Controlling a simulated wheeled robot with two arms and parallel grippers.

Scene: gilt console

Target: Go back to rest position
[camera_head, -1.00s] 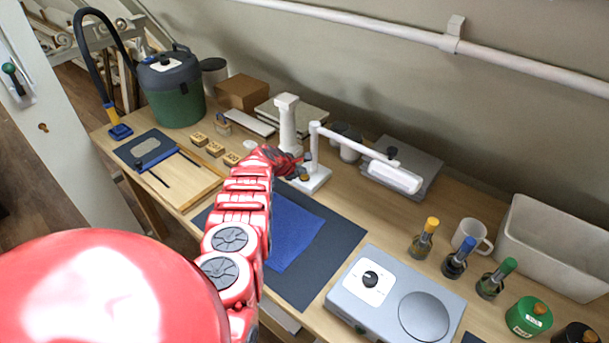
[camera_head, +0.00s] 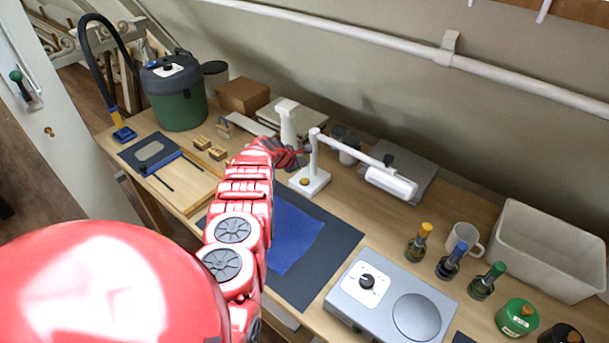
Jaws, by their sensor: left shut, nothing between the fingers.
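My left arm, red, reaches in from the lower left over the workbench. Its gripper (camera_head: 300,157) is at the far end of the arm, beside the white lamp's post and in front of the white column. It is shut with nothing in it. The fingertips are small and partly hidden against the lamp. My right gripper is not in the picture.
The white lamp (camera_head: 312,180) and white column (camera_head: 288,122) stand close to the gripper. A blue cloth (camera_head: 296,235) lies on a dark mat (camera_head: 335,243). A grey device (camera_head: 385,300), several bottles, a mug (camera_head: 465,237) and a white bin (camera_head: 550,250) are at right.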

